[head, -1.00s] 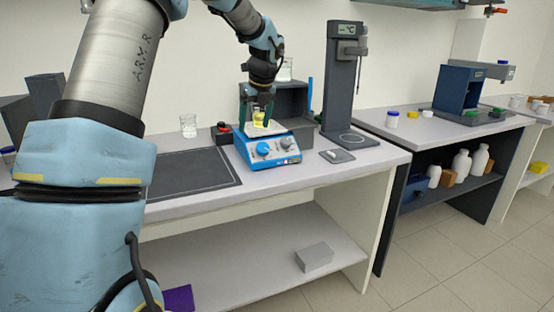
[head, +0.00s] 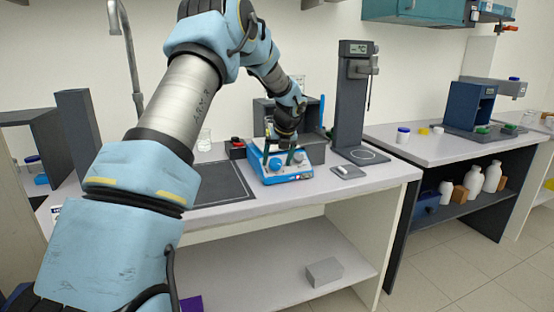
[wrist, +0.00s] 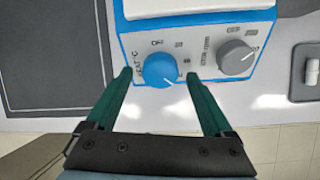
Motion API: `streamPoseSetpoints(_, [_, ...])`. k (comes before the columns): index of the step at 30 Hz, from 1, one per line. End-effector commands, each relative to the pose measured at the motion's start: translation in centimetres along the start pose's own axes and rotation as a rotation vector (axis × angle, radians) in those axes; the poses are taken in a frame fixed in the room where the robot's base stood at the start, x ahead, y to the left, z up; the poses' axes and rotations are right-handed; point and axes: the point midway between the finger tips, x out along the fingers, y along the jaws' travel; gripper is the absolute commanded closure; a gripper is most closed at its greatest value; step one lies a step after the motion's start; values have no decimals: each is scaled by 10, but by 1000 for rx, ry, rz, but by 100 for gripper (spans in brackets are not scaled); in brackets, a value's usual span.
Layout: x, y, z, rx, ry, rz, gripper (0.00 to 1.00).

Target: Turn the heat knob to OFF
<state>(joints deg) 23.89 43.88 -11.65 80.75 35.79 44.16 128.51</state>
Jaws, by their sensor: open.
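The heat knob (wrist: 160,69) is a round blue dial on the white front panel of the blue hot plate (wrist: 197,13), beside the lettering "HEAT °C". Its pale pointer line points to the lower right. Small marks sit around it; the one above looks like OFF but is blurred. My gripper (wrist: 160,75) is open, with one green finger on each side of the knob; I cannot tell whether they touch it. In the head view my gripper (head: 281,153) is low at the hot plate's front (head: 300,172).
A grey stir knob (wrist: 236,58) sits right of the heat knob. A dark mat (head: 220,183) lies left of the hot plate. A small grey pad (head: 348,172) and a tall dark stand (head: 353,105) are to the right. A glass beaker (head: 204,140) stands behind the mat.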

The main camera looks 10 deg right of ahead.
Motion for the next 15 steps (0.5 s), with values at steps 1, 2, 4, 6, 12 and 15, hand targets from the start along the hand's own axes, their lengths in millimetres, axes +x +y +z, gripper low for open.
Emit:
streamPoseSetpoints(1, [2, 0, 0, 0, 0, 0, 14])
streamPoseSetpoints(2, [3, 0, 0, 0, 0, 0, 14])
streamPoseSetpoints(4, [5, 0, 0, 0, 0, 0, 14])
streamPoseSetpoints(6, [5, 0, 0, 0, -1, 0, 14])
streamPoseSetpoints(12, [5, 0, 0, 0, -1, 0, 20])
streamPoseSetpoints(15, [5, 0, 0, 0, -1, 0, 31])
